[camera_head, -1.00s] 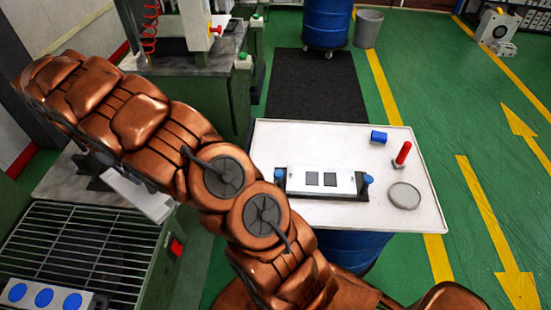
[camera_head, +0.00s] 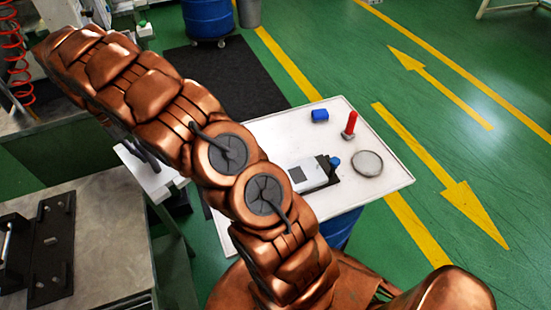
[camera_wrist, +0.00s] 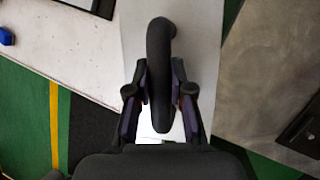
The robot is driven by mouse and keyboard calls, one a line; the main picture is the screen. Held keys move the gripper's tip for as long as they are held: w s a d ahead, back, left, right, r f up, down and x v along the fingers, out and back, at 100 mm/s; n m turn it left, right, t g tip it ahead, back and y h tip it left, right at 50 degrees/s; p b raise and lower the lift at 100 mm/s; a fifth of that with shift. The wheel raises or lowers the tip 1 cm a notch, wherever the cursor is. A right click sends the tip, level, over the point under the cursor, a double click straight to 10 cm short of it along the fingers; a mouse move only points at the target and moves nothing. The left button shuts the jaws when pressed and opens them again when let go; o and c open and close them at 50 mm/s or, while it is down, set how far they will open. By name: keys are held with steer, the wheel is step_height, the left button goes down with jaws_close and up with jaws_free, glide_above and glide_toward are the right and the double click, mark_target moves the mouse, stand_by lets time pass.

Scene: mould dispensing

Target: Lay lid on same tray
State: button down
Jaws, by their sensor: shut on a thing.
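My gripper (camera_wrist: 160,72) is shut on the black arched handle (camera_wrist: 160,35) of the lid, a flat pale plate (camera_wrist: 206,40). In the head view, the lid (camera_head: 150,184) shows left of my arm, held between the grey bench and the white table; my arm partly hides it. A white block with dark square windows (camera_head: 308,174) sits on the white table, its left part hidden by my arm. A black plate-like fixture (camera_head: 51,258) lies on the grey bench at the left. I cannot tell which of these is the tray.
The white table (camera_head: 290,125) also holds a blue cylinder (camera_head: 320,116), a red upright piece (camera_head: 351,122) and a round grey disc (camera_head: 367,163). The grey bench (camera_head: 105,235) fills the lower left. A blue drum (camera_head: 207,20) stands behind; green floor is open at right.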

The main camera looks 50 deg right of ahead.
steer(key=d+f+m+t+y+b, duration=0.1)
steer(key=d+f+m+y+b, duration=0.3)
steer(key=d+m, duration=0.6)
steer(key=d+f+m+t+y+b, duration=0.2)
steer(key=d+f+m+b, duration=0.35)
steer(key=d, duration=0.55)
steer(key=s+d+f+m+t+h+b, duration=0.1)
steer(key=s+d+m+t+b, duration=0.25)
steer(key=d+m, duration=0.55)
steer(key=s+d+f+m+t+b, duration=0.15)
steer(key=s+d+m+b, duration=0.25)
steer(key=d+m, duration=0.45)
steer(key=shift+n+t, duration=0.3)
steer(key=shift+n, duration=0.4)
steer(key=shift+w+d+f+p, duration=0.1)
steer(key=shift+d+f+p, duration=0.2)
steer(key=shift+f, duration=1.2)
steer(key=shift+d+f+p, duration=0.15)
steer(key=shift+d+f, duration=0.1)
steer(key=shift+f, duration=1.25)
steer(key=shift+w+d+f+p, duration=0.1)
steer(key=shift+d+f+p, duration=0.2)
steer(key=shift+f, duration=1.2)
steer(key=c, duration=1)
jaws_free()
steer(key=shift+s+f, duration=0.1)
steer(key=shift+f, duration=0.05)
steer(key=shift+c, duration=0.2)
